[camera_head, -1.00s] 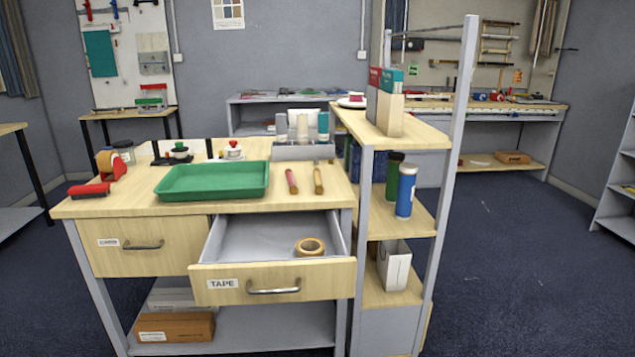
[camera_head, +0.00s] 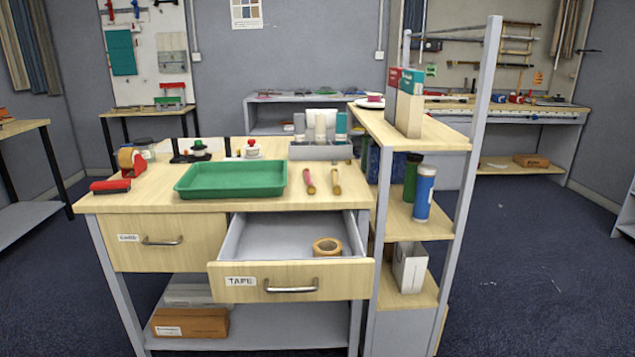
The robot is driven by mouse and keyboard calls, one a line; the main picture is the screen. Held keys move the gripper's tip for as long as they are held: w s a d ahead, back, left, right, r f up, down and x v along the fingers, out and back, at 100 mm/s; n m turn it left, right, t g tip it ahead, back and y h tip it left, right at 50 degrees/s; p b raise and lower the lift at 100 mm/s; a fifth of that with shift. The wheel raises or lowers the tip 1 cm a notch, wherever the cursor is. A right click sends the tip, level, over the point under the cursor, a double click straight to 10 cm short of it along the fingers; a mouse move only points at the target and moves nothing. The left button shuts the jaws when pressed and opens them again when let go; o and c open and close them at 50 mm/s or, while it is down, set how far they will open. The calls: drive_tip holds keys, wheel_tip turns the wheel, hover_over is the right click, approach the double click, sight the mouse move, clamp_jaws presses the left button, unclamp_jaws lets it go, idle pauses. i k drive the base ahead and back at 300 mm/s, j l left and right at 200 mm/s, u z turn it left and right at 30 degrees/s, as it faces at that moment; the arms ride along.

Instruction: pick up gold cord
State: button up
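I cannot make out a gold cord in this view. A shut left drawer (camera_head: 192,241) has a small label (camera_head: 128,238) that seems to read CORD; its inside is hidden. The right drawer (camera_head: 232,289), labelled TAPE, stands open. A tan roll (camera_head: 327,247) that looks like tape lies in it, and the rest of its visible floor is bare. My gripper is not in view.
The bench top (camera_head: 140,203) holds a green tray (camera_head: 231,179), two handled tools (camera_head: 322,181), a red tape dispenser (camera_head: 128,162) and a grey holder (camera_head: 320,150). A tall shelf (camera_head: 478,150) stands at right. Open floor (camera_head: 530,260) lies beyond it.

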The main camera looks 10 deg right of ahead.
sight(337, 189)
drive_tip(key=i+l+u, duration=0.1)
drive_tip(key=l+u, duration=0.3)
drive_tip(key=i+l+u, duration=0.1)
drive_tip(key=l+u, duration=0.7)
drive_tip(key=l, duration=1.5)
drive_tip(key=k, duration=0.05)
